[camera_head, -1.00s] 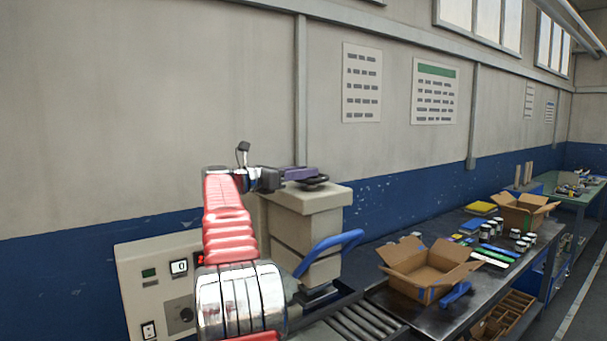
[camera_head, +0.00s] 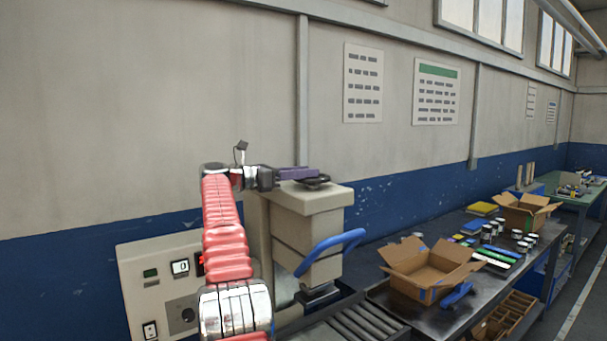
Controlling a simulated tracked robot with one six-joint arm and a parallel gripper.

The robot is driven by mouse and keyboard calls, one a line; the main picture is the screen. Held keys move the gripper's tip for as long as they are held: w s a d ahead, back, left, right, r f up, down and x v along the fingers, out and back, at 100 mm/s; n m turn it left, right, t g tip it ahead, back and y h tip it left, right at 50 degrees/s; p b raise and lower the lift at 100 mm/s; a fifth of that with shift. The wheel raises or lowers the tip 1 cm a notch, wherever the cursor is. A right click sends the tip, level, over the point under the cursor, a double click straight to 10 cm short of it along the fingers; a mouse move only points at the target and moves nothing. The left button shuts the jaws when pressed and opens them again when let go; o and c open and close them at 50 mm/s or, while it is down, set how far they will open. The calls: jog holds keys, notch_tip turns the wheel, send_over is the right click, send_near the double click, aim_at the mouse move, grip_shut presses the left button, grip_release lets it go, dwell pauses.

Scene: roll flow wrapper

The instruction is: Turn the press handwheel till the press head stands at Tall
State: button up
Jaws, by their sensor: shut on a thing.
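The press (camera_head: 308,232) is a beige block-shaped housing with a blue curved handle (camera_head: 332,245) on its front. The dark press handwheel (camera_head: 318,182) lies flat on top of it. My gripper (camera_head: 304,175), with purple-grey fingers, reaches in from the left at wheel height and is shut on the handwheel's rim. The fingers hide part of the wheel. No Tall mark can be made out from here, so the head's height setting cannot be read.
A control panel (camera_head: 160,262) with a small display stands left of the press. Rollers (camera_head: 365,322) run below it. An open cardboard box (camera_head: 425,268) sits on the dark bench to the right, with jars and a second box (camera_head: 523,210) behind. The wall is close behind.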

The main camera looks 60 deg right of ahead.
dwell(0.4)
jog(key=o, duration=1.1)
jog(key=shift+c, duration=0.2)
jog(key=shift+a, duration=0.1)
jog(key=v, duration=1.3)
jog(key=shift+w+a, duration=0.25)
